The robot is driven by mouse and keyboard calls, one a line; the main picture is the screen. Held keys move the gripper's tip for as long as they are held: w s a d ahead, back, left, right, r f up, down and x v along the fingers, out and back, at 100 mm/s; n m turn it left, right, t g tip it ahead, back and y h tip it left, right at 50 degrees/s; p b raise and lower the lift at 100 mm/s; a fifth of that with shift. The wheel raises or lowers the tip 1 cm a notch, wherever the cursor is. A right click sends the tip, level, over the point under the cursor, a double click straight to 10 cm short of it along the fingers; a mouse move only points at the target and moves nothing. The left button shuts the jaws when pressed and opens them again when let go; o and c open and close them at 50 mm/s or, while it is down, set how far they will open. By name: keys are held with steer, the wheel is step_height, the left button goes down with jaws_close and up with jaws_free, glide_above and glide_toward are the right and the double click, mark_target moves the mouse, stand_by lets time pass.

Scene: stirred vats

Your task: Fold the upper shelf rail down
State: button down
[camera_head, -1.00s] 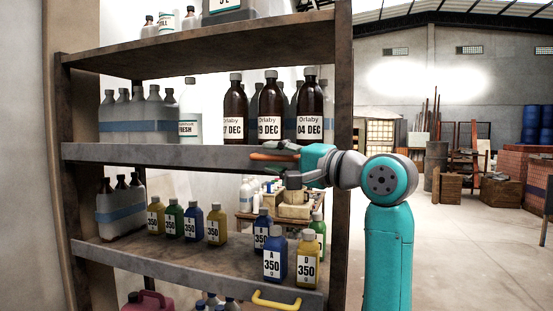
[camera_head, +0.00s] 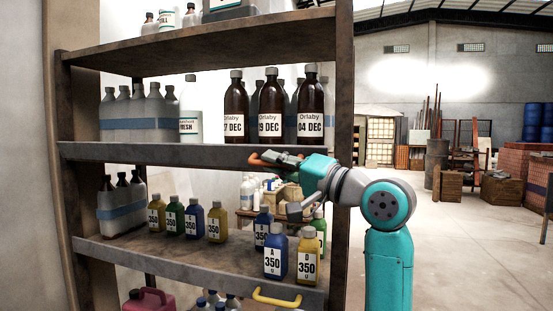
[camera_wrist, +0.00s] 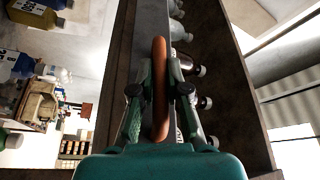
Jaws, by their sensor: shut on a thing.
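The upper shelf rail (camera_head: 160,153) is a long grey bar along the front edge of the middle shelf, below the brown bottles. It looks upright or nearly so. Its orange handle (camera_head: 262,160) is near the right end. My gripper (camera_head: 272,163) is at this handle, shut on it. In the wrist view the handle (camera_wrist: 160,62) runs lengthwise between the fingers of my gripper (camera_wrist: 160,95), with the grey rail just behind it. My gripper hides part of the handle and rail in the head view.
Brown bottles (camera_head: 271,104) stand behind the rail. Small coloured bottles (camera_head: 275,258) stand on the lower shelf, whose rail (camera_head: 180,272) has a yellow handle (camera_head: 277,299). A wooden shelf post (camera_head: 343,110) rises close to my arm. Open floor lies to the right.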

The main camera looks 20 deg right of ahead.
steer(key=shift+w+d+f+n+g+y, duration=0.1)
steer(key=shift+f+n+g+y, duration=0.95)
steer(key=shift+n, duration=2.05)
steer(key=shift+w+d+f+n+g+y, duration=0.15)
steer(key=shift+f+n+g+y, duration=0.5)
steer(key=shift+n+y, duration=1.65)
steer(key=shift+w+f+n+g+y, duration=0.1)
steer(key=shift+f+n+g+y, duration=0.75)
steer(key=shift+n, duration=3.05)
steer(key=shift+f+t+h, duration=0.25)
steer(key=shift+f+h, duration=0.05)
steer(key=shift+h, duration=0.1)
